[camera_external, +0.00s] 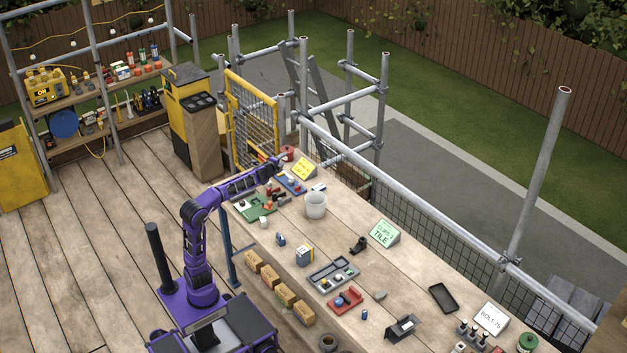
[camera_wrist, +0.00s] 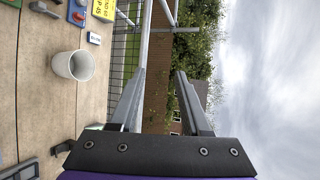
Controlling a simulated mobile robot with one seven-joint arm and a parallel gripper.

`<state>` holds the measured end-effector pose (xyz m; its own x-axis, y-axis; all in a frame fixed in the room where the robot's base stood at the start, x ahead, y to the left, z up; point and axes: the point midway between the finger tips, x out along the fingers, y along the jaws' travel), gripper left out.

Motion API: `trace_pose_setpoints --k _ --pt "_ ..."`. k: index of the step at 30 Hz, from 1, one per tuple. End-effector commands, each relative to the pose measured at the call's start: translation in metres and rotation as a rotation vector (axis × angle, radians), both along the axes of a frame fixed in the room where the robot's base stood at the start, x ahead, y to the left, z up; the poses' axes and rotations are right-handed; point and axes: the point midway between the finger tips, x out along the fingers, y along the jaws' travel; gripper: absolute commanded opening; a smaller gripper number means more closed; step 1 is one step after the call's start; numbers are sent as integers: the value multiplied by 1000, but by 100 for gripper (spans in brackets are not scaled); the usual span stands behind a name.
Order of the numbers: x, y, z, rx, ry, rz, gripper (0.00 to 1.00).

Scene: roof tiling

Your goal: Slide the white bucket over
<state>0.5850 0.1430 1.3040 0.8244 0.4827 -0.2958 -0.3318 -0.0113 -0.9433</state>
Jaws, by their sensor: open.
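The white bucket (camera_external: 316,206) stands upright on the wooden table, behind the middle of its left half. It also shows in the wrist view (camera_wrist: 73,66), left of my fingers, with its open mouth visible. My gripper (camera_external: 281,160) is at the end of the outstretched purple arm, above the table's far left end, up and left of the bucket and apart from it. In the wrist view my gripper (camera_wrist: 160,74) has its two grey fingers spread with nothing between them.
Bare planks surround the bucket. Scaffold rails (camera_external: 400,188) run along the back edge.

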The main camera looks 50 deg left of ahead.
Motion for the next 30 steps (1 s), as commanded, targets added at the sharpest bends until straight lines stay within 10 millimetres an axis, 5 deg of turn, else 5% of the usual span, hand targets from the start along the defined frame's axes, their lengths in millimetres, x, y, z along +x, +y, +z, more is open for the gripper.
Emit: trace_pose_setpoints --k 11,20,30 --pt "1 31 -53 115 176 -21 47" --pt "17 39 -127 261 362 -68 47" --pt "39 20 -219 516 580 -162 47"
